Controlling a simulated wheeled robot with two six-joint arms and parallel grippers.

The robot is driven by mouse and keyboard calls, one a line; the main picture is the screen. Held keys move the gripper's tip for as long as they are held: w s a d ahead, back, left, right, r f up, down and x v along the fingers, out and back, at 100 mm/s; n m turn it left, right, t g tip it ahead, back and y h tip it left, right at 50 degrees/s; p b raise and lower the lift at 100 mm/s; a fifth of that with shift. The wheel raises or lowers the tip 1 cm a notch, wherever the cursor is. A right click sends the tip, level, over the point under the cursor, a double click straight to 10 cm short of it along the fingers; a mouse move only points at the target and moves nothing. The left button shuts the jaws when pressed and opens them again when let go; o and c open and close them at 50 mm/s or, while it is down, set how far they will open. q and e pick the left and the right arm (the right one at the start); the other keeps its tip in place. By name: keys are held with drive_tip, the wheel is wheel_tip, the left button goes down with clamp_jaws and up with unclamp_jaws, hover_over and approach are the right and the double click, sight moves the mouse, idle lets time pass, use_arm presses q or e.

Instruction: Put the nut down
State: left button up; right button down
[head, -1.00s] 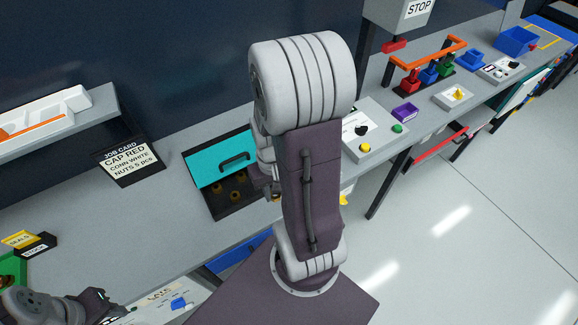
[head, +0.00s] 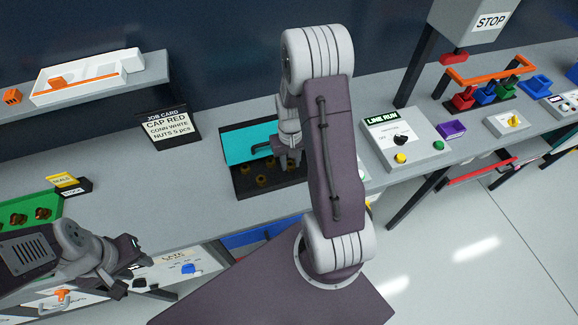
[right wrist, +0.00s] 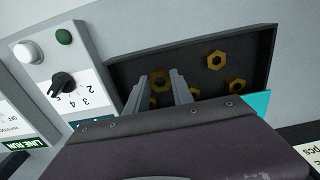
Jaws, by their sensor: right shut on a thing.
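In the head view, the black bin (head: 243,187) with a teal panel (head: 240,148) along its back sits in the bench top and holds several brass nuts. My right gripper (head: 290,160) is over the bin, partly hidden by my arm. In the right wrist view, its two fingers (right wrist: 161,92) point into the bin (right wrist: 258,60) and are shut on a nut (right wrist: 160,76). Other nuts lie apart on the bin floor, one of them (right wrist: 216,60) beyond the fingers. My left gripper (head: 134,275) is open and empty at the bench's front edge.
A job card (head: 170,133) stands left of the bin. A control box (head: 385,150) with a knob and buttons stands to its right. A green tray (head: 40,205) is at the far left, and a white tray (head: 90,78) lies on a shelf.

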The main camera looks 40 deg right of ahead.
sight(290, 163)
drive_tip(key=shift+w+f, duration=0.2)
wheel_tip(290, 163, down, 4)
drive_tip(key=shift+s+r+p, duration=0.15)
drive_tip(key=shift+r+p, duration=0.05)
drive_tip(key=shift+p, duration=0.1)
drive_tip(key=shift+w+f, duration=0.2)
drive_tip(key=shift+s+f, duration=0.1)
drive_tip(key=c, duration=1.1)
unclamp_jaws()
